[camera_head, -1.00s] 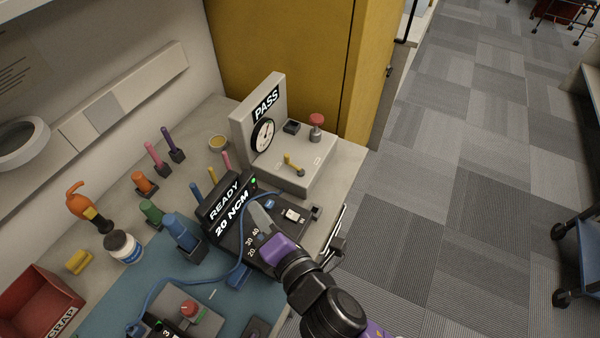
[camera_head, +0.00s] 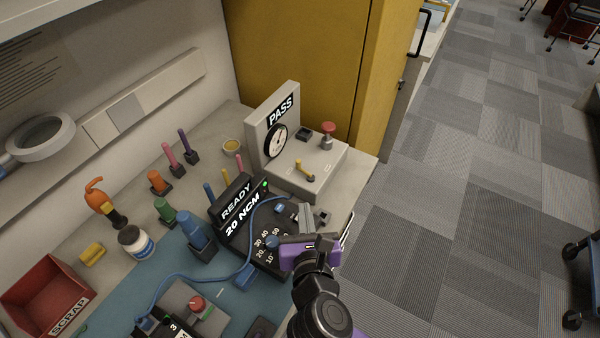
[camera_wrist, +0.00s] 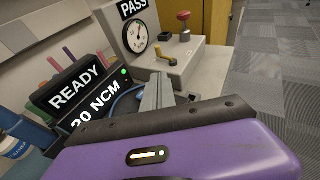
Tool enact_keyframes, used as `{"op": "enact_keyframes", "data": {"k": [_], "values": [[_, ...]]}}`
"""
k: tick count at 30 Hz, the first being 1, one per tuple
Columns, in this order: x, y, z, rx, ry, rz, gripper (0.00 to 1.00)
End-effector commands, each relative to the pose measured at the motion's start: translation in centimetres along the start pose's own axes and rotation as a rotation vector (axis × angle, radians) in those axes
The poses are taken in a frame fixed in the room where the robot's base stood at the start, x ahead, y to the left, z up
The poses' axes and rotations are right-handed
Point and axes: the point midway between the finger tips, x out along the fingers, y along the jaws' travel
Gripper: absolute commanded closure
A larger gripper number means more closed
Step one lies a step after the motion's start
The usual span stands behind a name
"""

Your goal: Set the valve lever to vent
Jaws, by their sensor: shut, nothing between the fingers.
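The valve lever (camera_head: 304,171) is a small yellow handle on top of the grey tester box (camera_head: 325,180) with the PASS panel. It also shows in the wrist view (camera_wrist: 164,54), slanting from its upper-left end to a pivot at lower right. Small pale labels lie beside it, too small to read. My gripper (camera_head: 304,210) has a purple body and grey fingers, shut and empty. It is over the black READY 20 NCM unit, apart from the lever and on the near side of it. In the wrist view the fingertips (camera_wrist: 158,82) point toward the tester.
A red mushroom button (camera_head: 327,134) and a black square part (camera_head: 303,133) stand behind the lever. The upright PASS panel with a dial (camera_head: 275,141) is at its left. The READY display (camera_head: 238,204) and a blue cable (camera_head: 190,276) lie left of my gripper.

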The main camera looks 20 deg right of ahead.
Motion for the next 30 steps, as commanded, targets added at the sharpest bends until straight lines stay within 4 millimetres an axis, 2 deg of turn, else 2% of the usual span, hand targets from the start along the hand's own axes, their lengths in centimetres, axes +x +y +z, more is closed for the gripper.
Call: {"op": "enact_keyframes", "data": {"k": [4,8,21,30], "values": [[0.4,0.0,0.0,0.001,0.000,0.000,1.00],[1.9,0.0,0.1,0.001,0.000,-0.001,1.00],[10.3,0.0,0.1,0.003,0.000,-0.001,1.00],[13.4,0.0,1.2,0.002,0.000,0.000,1.00]]}}
